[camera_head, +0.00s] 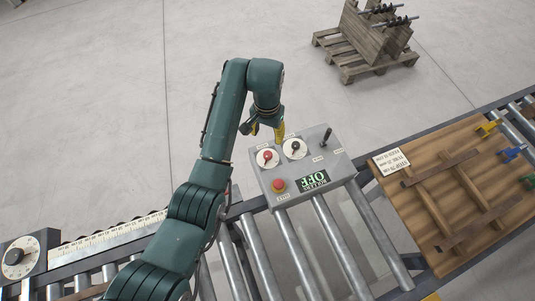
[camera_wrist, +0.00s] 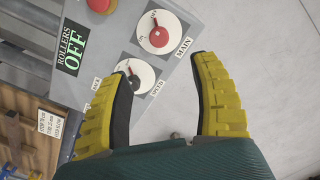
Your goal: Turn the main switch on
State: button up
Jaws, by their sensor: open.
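The main switch (camera_wrist: 158,37) is a red knob on a white round dial, labelled MAIN, on a grey control box. In the head view the main switch (camera_head: 267,156) sits at the box's upper left. My gripper (camera_wrist: 162,72) is open and empty, with yellow ridged fingers. In the head view my gripper (camera_head: 279,134) is above the far edge of the box, near the black speed dial (camera_head: 295,148). In the wrist view the speed dial (camera_wrist: 133,76) shows between the fingertips and the red knob lies beyond them. Contact cannot be told.
The box also has a red button (camera_head: 278,185), a black lever (camera_head: 326,136) and a display (camera_head: 314,180) reading ROLLERS OFF. A roller conveyor (camera_head: 290,250) runs beneath. A wooden board (camera_head: 425,205) lies right. A pallet (camera_head: 365,65) stands on open floor behind.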

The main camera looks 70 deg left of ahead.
aim_at(268, 154)
notch_tip(268, 154, down, 14)
jog(key=shift+w+r+p, duration=0.1)
jog(key=shift+w+p, duration=0.05)
jog(key=shift+p, duration=0.25)
grip_shut()
